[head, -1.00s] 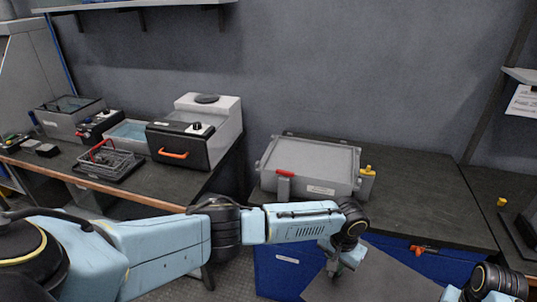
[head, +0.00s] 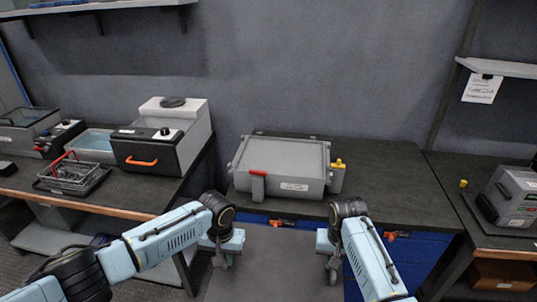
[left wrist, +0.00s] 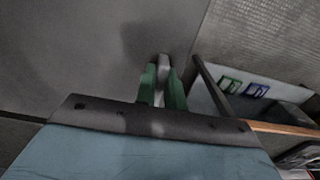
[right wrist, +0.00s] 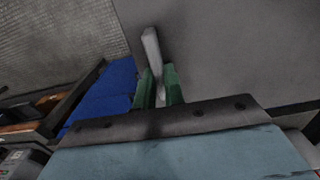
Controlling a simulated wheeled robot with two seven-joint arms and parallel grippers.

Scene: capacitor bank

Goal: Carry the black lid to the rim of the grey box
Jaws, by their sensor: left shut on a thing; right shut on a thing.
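The black lid (head: 268,275) looks like a wide dark grey panel. It is held low in front of the bench, and its near part is cut off by the head view's lower edge. My left gripper (head: 222,264) is shut on a grey handle (left wrist: 163,66) at the lid's left side. My right gripper (head: 333,275) is shut on a pale grey handle (right wrist: 151,50) at its right side. The grey box (head: 285,168) stands on the bench beyond the lid, with a raised rim around its top. The lid is apart from the box and lower than it.
The bench top (head: 385,185) is clear to the right of the box. A red-handled part (head: 258,180) is at the box's front, and a yellow-topped part (head: 338,172) is at its right. A black-fronted machine (head: 160,150) and wire basket (head: 75,175) stand left.

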